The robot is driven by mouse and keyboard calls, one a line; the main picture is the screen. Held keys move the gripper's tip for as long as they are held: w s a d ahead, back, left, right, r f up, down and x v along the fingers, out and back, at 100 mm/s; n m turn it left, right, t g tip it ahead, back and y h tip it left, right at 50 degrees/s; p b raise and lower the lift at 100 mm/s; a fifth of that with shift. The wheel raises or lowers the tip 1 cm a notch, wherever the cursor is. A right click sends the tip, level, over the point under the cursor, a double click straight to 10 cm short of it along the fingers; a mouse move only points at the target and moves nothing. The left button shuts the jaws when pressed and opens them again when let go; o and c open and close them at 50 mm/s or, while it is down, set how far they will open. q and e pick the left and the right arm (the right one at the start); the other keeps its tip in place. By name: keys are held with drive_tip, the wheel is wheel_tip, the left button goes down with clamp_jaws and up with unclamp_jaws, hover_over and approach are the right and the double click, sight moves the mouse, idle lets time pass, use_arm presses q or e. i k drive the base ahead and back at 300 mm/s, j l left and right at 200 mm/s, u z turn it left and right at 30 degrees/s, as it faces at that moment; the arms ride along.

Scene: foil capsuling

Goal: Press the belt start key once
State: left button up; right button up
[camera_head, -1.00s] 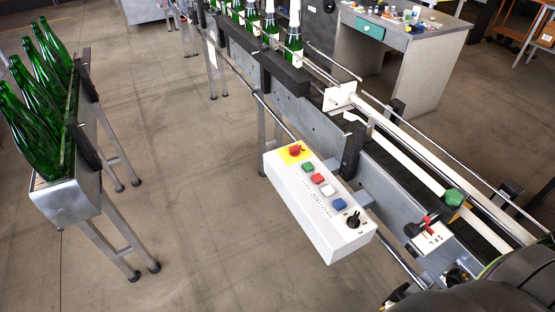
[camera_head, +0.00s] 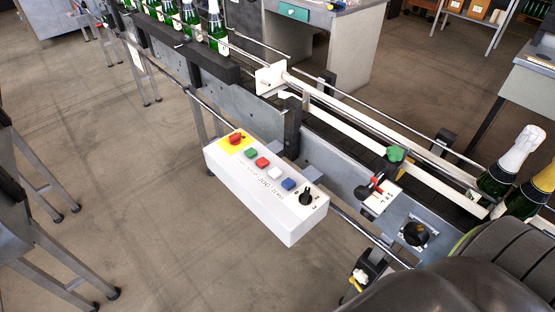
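A white control box (camera_head: 270,205) is mounted on the near side of the conveyor, at the middle of the view. On its sloping top are a red knob (camera_head: 236,139) on a yellow plate, a green key (camera_head: 251,154), a red key (camera_head: 263,162), a white key (camera_head: 275,173), a blue key (camera_head: 288,184) and a black rotary switch (camera_head: 306,196). The small print is too fine to read surely, so I cannot tell which key is labelled belt start. Nothing touches the keys. Neither of my grippers is in view.
The conveyor (camera_head: 340,170) runs behind the box, with green bottles (camera_head: 218,32) at its upper left. A small switch panel (camera_head: 380,197) and foil-topped bottles (camera_head: 515,155) are to the right. A large dark rounded shape fills the bottom right. The floor in front of the box is clear.

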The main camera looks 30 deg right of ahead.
sight(251, 153)
drive_tip(key=z, duration=0.85)
